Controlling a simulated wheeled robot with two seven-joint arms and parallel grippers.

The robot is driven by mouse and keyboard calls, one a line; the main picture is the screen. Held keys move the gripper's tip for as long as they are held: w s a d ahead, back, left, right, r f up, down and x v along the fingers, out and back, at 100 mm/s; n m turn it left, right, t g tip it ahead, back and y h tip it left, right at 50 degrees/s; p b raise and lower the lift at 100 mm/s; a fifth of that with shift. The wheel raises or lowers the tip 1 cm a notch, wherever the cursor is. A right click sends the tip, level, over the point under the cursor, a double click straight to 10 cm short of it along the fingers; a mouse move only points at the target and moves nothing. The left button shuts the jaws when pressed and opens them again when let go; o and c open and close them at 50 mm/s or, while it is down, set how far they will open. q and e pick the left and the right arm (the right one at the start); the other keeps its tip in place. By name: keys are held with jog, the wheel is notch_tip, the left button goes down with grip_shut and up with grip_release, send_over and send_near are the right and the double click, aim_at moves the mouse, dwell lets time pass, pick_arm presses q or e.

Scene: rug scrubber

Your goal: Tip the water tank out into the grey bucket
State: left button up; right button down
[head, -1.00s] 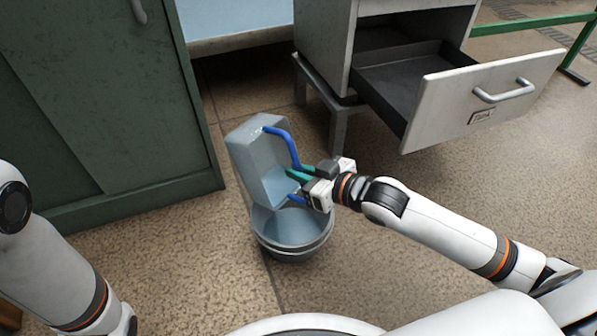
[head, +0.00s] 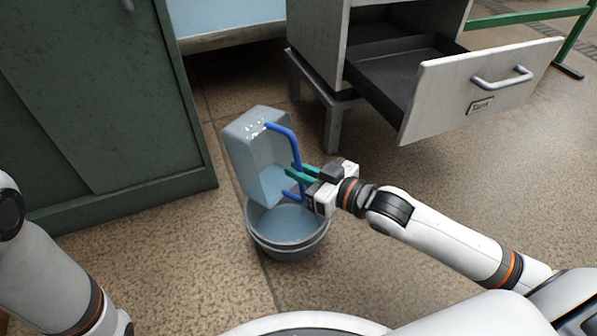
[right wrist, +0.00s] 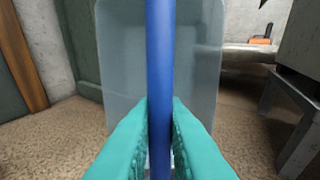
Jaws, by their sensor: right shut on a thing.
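The water tank (head: 252,150) is a pale translucent grey-blue box with a blue handle (head: 291,150). I cannot tell whether tank and rim touch. The bucket stands upright on the floor and shows a bluish surface inside. My right gripper (head: 297,173) is shut on the tank's blue handle. In the right wrist view the teal fingers (right wrist: 160,125) close on both sides of the handle, with the tank behind it. My left gripper is out of view; only part of my left arm shows.
A grey cabinet (head: 325,50) on a metal stand has an open drawer (head: 478,90) above and right of my right arm. A green cabinet (head: 100,110) stands at the left. A green rail (head: 530,22) is at the back right. The floor around the bucket is clear.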

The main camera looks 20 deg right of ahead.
jog(key=shift+s+d+f+b, duration=0.1)
jog(key=shift+s+f+b, duration=0.1)
jog(key=shift+b, duration=0.2)
jog(key=shift+s+d+f+t+y, duration=0.15)
jog(key=shift+s+d+t+y, duration=0.15)
jog(key=shift+s+t+y, duration=0.3)
jog(key=shift+s+d+f+t+y, duration=0.4)
jog(key=shift+s+f+t, duration=0.1)
jog(key=shift+t, duration=0.5)
jog(key=shift+s, duration=0.1)
